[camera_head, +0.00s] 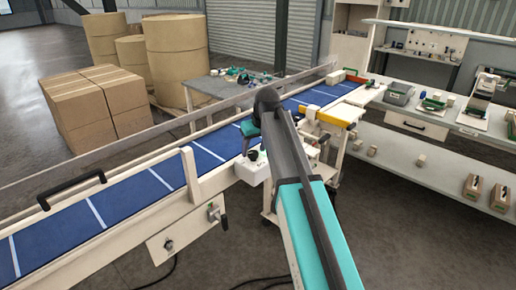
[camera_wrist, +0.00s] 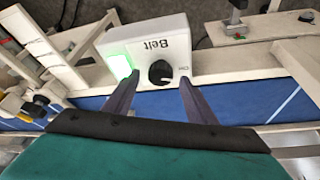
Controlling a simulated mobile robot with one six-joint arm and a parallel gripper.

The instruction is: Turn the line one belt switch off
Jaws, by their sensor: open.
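The belt switch is a white box (camera_wrist: 148,48) with a black round knob (camera_wrist: 160,72), a lit green lamp (camera_wrist: 119,66) and the word "Belt", upside down in the wrist view. A small "On" mark sits right of the knob. No line number is readable. In the head view the box (camera_head: 253,172) is fixed at the near side of the blue belt (camera_head: 158,180). My gripper (camera_wrist: 158,80) is open, its two dark fingers on either side of the knob in the wrist view. I cannot tell whether they touch it.
A panel (camera_head: 185,232) with another knob is below the belt at left. Shelves (camera_head: 440,170) with small items are at right. Cartons (camera_head: 95,100) stand behind the belt.

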